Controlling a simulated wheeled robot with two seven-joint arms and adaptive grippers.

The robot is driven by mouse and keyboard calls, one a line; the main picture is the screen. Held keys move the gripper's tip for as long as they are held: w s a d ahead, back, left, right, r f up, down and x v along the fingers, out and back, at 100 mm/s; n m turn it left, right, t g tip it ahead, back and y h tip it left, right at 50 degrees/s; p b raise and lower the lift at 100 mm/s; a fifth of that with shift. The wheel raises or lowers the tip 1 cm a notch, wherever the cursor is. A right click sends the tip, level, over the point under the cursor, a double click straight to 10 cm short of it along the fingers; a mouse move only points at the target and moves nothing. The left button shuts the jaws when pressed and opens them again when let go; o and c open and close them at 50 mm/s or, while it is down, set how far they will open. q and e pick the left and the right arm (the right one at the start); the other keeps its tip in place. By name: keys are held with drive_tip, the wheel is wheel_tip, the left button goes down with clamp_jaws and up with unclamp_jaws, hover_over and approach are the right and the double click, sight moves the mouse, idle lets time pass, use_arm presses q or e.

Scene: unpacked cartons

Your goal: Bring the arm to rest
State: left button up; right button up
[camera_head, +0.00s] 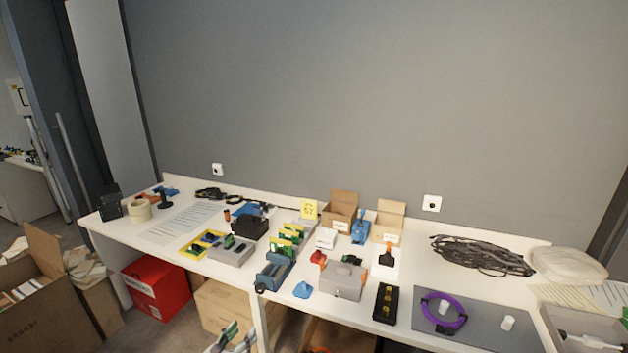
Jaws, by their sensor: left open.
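My left gripper (238,335) shows at the bottom edge, left of centre, in front of the table and below the level of its top. Its two fingers are apart, with nothing seen between them. The rest of the left arm is cut off by the frame's edge. My right gripper is not in view.
A long white table (160,236) runs along a grey wall, crowded with small tools, boxes and parts. A black cable coil (482,255) and a grey mat (395,322) with a purple ring (443,310) lie at right. Below stand a red box (157,287) and cardboard cartons (222,305).

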use_arm(q)
drive_tip(key=s+d+f+m+g+y+p, duration=0.35)
drive_tip(key=s+f+m+g+p, duration=0.55)
drive_tip(key=s+f+m, duration=1.05)
drive_tip(key=s+a+f+m+g+p, duration=0.1)
drive_tip(key=s+m, duration=0.4)
drive_tip(key=s, duration=0.6)
drive_tip(key=s+a+f+m+g+y+p, duration=0.1)
drive_tip(key=s+a+f+m+g+p, duration=0.1)
drive_tip(key=s, duration=0.9)
drive_tip(key=s+a+f+m+g+y+p, duration=0.1)
drive_tip(key=s+f+m+p, duration=0.3)
drive_tip(key=s+m, duration=0.5)
wheel_tip(320, 180, down, 3)
drive_tip(key=s+a+g, duration=0.1)
drive_tip(key=s, duration=0.2)
drive_tip(key=shift+a+r+p, duration=0.2)
drive_tip(key=shift+a+p, duration=0.2)
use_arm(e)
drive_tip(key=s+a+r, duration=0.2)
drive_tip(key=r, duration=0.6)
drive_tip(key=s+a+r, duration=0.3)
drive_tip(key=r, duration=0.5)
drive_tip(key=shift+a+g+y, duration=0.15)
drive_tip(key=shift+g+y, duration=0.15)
use_arm(q)
drive_tip(key=shift+w, duration=0.1)
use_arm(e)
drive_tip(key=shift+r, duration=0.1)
